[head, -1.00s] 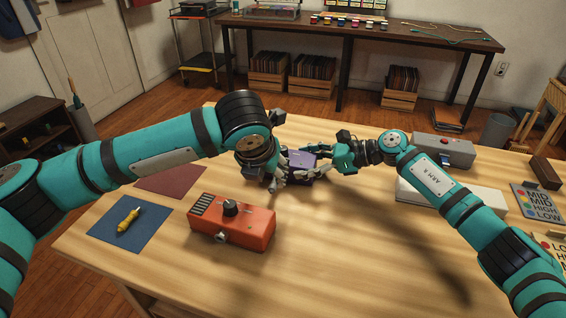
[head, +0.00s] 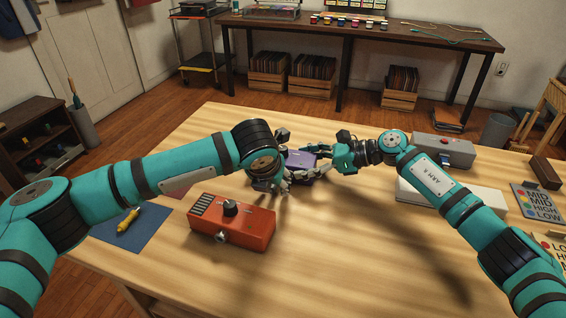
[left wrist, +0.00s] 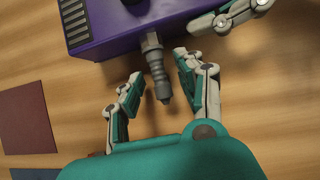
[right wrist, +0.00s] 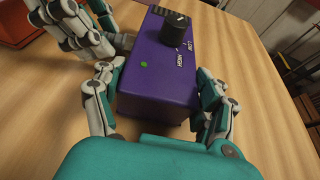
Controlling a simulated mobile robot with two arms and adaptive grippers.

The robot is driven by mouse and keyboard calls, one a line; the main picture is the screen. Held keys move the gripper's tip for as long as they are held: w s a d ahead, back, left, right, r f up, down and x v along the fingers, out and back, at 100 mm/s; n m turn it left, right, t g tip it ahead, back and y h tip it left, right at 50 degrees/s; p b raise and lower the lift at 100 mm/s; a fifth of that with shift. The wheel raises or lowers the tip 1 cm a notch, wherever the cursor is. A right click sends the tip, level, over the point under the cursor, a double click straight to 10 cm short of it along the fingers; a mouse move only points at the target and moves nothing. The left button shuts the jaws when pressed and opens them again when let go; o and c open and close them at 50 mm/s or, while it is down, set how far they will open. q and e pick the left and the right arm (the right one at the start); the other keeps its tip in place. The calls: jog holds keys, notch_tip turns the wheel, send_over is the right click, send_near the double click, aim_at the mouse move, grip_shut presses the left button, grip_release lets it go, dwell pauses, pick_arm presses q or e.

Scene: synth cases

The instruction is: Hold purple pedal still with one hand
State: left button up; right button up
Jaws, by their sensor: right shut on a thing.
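The purple pedal (head: 303,160) stands on the table with a black knob and a green light on top, clear in the right wrist view (right wrist: 165,85). My right gripper (head: 328,157) is shut on it, one finger against each side (right wrist: 160,100). A grey plug (left wrist: 156,68) sticks out of the pedal's side in the left wrist view. My left gripper (left wrist: 155,85) is open, with its fingers on either side of the plug and a gap to each. In the head view my left gripper (head: 285,180) partly hides the pedal.
An orange pedal (head: 245,226) stands in front. A yellow screwdriver (head: 127,221) lies on a blue mat (head: 130,238) at left. A grey box (head: 442,150) and a white slab (head: 410,194) are at right. The table's front middle is clear.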

pick_arm(q)
grip_shut()
jog(key=shift+s+a, duration=0.1)
jog(key=shift+s, duration=0.05)
jog(key=shift+s+a, duration=0.3)
jog(key=shift+s, duration=0.6)
jog(key=shift+s+a, duration=0.3)
jog(key=shift+s, duration=0.55)
